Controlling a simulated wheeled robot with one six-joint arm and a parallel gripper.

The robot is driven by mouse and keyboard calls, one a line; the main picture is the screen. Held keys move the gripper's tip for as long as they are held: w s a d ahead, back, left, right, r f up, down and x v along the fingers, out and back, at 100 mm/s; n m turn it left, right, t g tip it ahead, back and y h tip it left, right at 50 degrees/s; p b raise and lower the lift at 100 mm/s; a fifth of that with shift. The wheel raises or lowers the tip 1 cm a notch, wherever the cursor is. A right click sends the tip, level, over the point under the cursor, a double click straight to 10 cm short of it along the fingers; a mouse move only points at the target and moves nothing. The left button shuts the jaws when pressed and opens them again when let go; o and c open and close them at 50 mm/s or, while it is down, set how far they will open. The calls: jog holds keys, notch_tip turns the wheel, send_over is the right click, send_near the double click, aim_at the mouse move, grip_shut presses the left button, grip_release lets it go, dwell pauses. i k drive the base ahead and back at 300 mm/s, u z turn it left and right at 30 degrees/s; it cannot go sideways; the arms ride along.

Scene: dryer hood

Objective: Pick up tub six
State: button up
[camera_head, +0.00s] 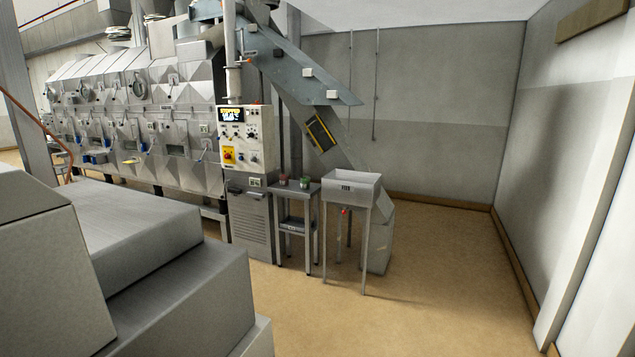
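Two small tub-like containers stand on a small metal side table (310,189) in the middle of the view. One is dark reddish (283,180), the other is green (305,182). They are too small for me to read any number, so I cannot tell whether either is tub six. My gripper is not in view.
A steel dryer (150,120) with a control panel (246,138) stands left of the table. A light grey basin on legs (352,190) stands close to its right, before a sloping chute (335,145). Large grey blocks fill the lower left. The tan floor (450,270) at right is clear.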

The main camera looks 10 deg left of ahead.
aim_at(304, 180)
jog(key=u, duration=0.05)
jog(key=i, duration=2.3)
jog(key=u, duration=0.85)
jog(key=i, duration=0.7)
jog(key=u, duration=0.15)
